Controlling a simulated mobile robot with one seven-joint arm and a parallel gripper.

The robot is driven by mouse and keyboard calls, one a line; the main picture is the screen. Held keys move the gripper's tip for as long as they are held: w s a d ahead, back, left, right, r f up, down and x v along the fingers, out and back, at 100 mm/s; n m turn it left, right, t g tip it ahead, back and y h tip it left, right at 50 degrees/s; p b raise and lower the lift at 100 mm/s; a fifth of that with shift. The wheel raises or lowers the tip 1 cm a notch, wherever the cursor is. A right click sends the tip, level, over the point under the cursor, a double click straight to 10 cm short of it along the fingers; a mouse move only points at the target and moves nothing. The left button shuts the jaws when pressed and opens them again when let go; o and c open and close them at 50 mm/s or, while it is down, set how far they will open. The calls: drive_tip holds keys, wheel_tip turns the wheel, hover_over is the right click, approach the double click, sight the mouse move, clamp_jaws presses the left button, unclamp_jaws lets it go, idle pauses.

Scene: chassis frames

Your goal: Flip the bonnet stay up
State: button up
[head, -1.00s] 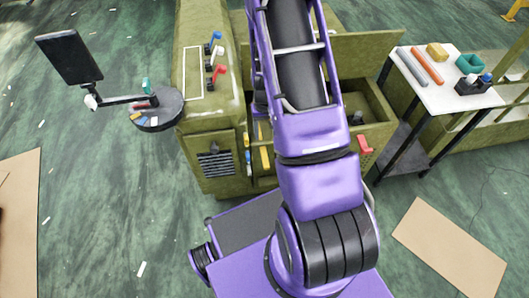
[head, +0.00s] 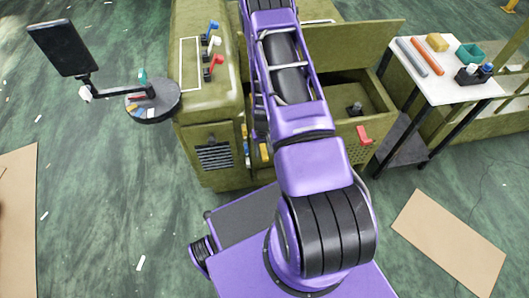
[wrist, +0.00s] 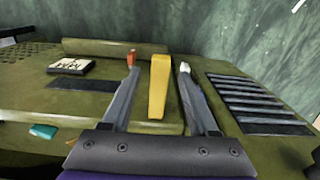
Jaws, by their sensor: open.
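A yellow bar (wrist: 159,85), which looks like the bonnet stay, stands between the two fingers of my gripper (wrist: 158,72) in the wrist view. My gripper is open, with a visible gap on each side of the bar. I cannot tell how deep the bar lies between the fingers. In the head view a yellow piece (head: 265,152) shows low on the front of the olive machine (head: 210,120), partly hidden by my arm. My gripper is hidden in the head view.
Red and blue levers (head: 214,66) stand on the machine's top. An open bin with a red handle (head: 364,135) is right of my arm. A white-topped table (head: 445,85) with small items stands further right. A tablet (head: 62,47) on a stand is at left.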

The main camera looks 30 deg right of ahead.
drive_tip(key=shift+f, duration=0.5)
drive_tip(key=shift+c, duration=0.2)
clamp_jaws()
idle(1.0)
